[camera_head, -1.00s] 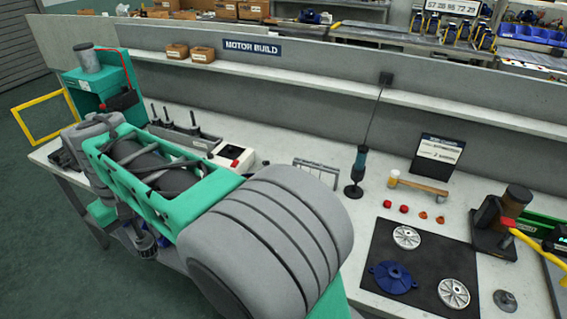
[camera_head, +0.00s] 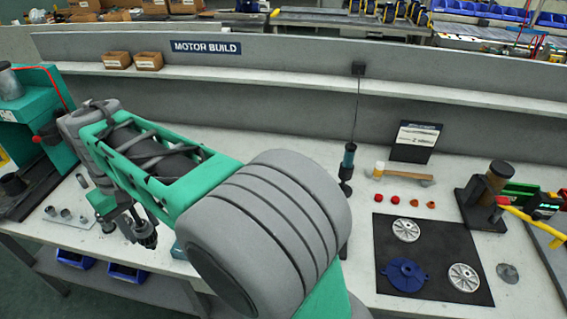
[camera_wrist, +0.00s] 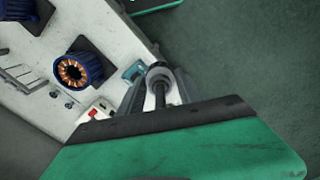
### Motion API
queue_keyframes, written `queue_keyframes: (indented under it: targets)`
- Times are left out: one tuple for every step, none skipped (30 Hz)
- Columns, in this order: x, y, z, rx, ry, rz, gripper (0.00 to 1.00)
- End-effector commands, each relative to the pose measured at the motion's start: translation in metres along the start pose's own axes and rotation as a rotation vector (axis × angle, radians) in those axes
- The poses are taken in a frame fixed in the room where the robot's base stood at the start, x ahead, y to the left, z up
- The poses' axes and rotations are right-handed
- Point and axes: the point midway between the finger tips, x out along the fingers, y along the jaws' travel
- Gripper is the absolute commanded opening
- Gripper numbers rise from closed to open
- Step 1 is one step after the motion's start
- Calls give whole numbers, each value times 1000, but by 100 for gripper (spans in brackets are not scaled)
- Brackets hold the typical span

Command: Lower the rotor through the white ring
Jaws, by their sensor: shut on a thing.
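My gripper (camera_head: 143,232) points down above the front left part of the bench, and a dark grey part shows at its fingertips. In the wrist view my gripper (camera_wrist: 155,95) is closed around a dark shaft with a pale grey round body, which I take for the rotor (camera_wrist: 160,84). A blue stator (camera_wrist: 92,70) with copper windings around a dark centre stands up and left of the gripper, apart from it. I cannot make out a white ring for certain in either view. My arm hides the middle of the bench in the head view.
A teal press (camera_head: 50,85) stands at the far left. A black mat (camera_head: 445,236) with a blue flange (camera_head: 407,275) and pale discs lies at the right. A white box with a red button (camera_wrist: 95,113) is near the stator. Green floor shows beyond the bench edge.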

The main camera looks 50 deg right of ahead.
Motion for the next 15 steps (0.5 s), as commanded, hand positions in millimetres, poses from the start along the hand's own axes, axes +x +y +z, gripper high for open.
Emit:
queue_keyframes:
  targets:
    - [-1,5,-1,2,3,0,0]
    - [0,9,-1,1,3,0,0]
    - [0,16,-2,-1,3,0,0]
    - [0,22,-2,-3,3,0,0]
    - [0,29,-2,-5,3,0,0]
    - [0,39,-2,-9,3,0,0]
    - [0,47,-2,-13,3,0,0]
    - [1,56,-1,-16,3,1,0]
    - [0,68,0,-21,4,1,0]
    - [0,78,1,-25,4,1,0]
    - [0,88,2,-28,4,1,0]
    - [0,103,5,-34,3,1,0]
    - [0,114,8,-37,4,1,0]
    - [0,127,11,-41,4,2,0]
    - [0,143,16,-46,4,2,0]
